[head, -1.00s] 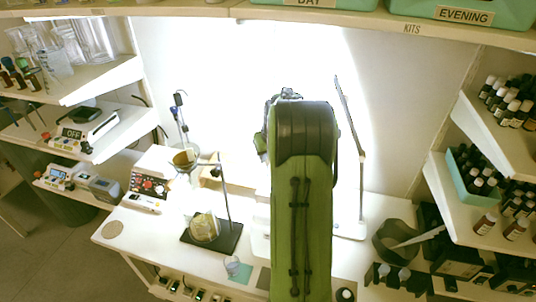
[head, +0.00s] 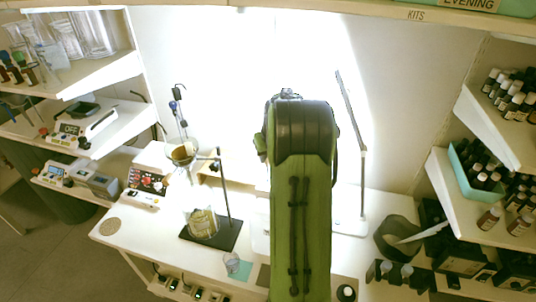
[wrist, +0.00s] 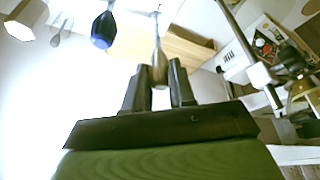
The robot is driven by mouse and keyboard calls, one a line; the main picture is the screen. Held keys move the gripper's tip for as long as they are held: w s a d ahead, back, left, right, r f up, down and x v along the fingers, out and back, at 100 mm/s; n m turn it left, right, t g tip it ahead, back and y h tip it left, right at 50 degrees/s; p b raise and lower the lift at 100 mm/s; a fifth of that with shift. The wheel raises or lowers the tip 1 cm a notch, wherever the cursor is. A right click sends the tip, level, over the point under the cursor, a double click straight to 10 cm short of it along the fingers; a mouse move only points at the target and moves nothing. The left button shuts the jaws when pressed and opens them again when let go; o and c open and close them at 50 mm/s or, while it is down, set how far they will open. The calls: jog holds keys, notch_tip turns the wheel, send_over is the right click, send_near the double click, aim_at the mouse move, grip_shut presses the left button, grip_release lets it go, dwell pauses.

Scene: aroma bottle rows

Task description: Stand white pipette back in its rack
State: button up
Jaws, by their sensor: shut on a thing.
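In the wrist view, my gripper (wrist: 161,82) is shut on a slim, pale, tapered piece, which I take to be the white pipette (wrist: 157,48). It stands out between the two dark fingertips and narrows toward the top of that view. In the head view, my green arm hides the gripper and the pipette. A thin upright stand with blue- and dark-ended pipettes (head: 177,96), likely the rack, is at the back left of the bench. A blue-ended piece (wrist: 103,30) hangs near the held pipette in the wrist view.
A dark-based stand (head: 226,236) holding a funnel (head: 184,152), with a flask (head: 202,222) on its base, is left of my arm. A thin lamp arm (head: 354,125) rises to the right. A dark bowl (head: 396,238) and small bottles are farther right. The bench's front left is mostly clear.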

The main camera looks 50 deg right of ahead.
jog(key=shift+f, duration=0.35)
jog(key=shift+f+b, duration=1.1)
jog(key=o, duration=0.7)
jog(key=shift+r, duration=0.1)
jog(key=shift+p+v, duration=1.25)
jog(key=shift+v, duration=1.25)
